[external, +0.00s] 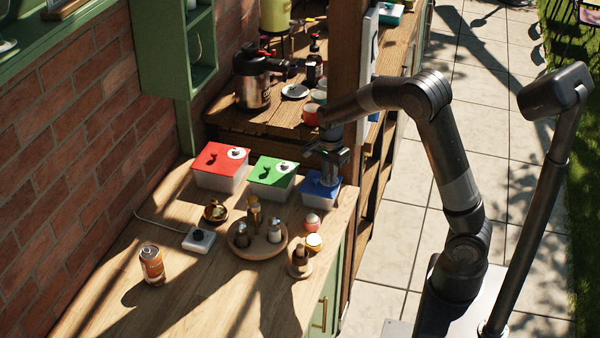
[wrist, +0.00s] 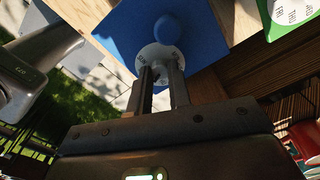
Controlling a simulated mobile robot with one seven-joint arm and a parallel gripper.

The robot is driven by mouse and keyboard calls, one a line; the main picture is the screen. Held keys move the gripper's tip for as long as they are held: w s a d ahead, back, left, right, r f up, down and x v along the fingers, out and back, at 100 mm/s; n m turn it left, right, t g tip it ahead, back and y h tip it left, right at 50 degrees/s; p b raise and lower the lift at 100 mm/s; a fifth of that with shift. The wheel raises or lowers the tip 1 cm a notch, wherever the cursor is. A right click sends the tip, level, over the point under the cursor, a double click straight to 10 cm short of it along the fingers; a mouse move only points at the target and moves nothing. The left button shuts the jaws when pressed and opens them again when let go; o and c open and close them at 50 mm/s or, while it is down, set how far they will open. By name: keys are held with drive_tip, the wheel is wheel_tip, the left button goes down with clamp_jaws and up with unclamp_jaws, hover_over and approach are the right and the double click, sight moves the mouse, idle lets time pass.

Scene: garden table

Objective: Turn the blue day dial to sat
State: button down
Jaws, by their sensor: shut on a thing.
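The blue-lidded box (external: 320,190) stands at the right end of the row of boxes on the wooden counter. In the wrist view its blue lid (wrist: 115,32) fills the top middle, with a blue knob (wrist: 166,29) and a white day dial (wrist: 152,50) marked with small letters. My gripper (external: 329,170) is over this box from above. In the wrist view its two fingers (wrist: 160,75) reach onto the dial and are shut on its middle part. The fingers cover part of the dial, so I cannot read which day is set.
A green-lidded box (external: 272,172) and a red-lidded box (external: 220,165) stand to the left, each with a white dial. A round wooden tray (external: 262,252) with shakers, a pink-topped jar (external: 312,222) and a can (external: 152,265) stand nearer the front.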

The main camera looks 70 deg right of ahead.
drive_tip(key=m, duration=0.3)
drive_tip(key=shift+m, duration=2.2)
drive_tip(key=c, duration=1.3)
unclamp_jaws()
wheel_tip(320, 180, up, 11)
drive_tip(key=shift+f, duration=0.1)
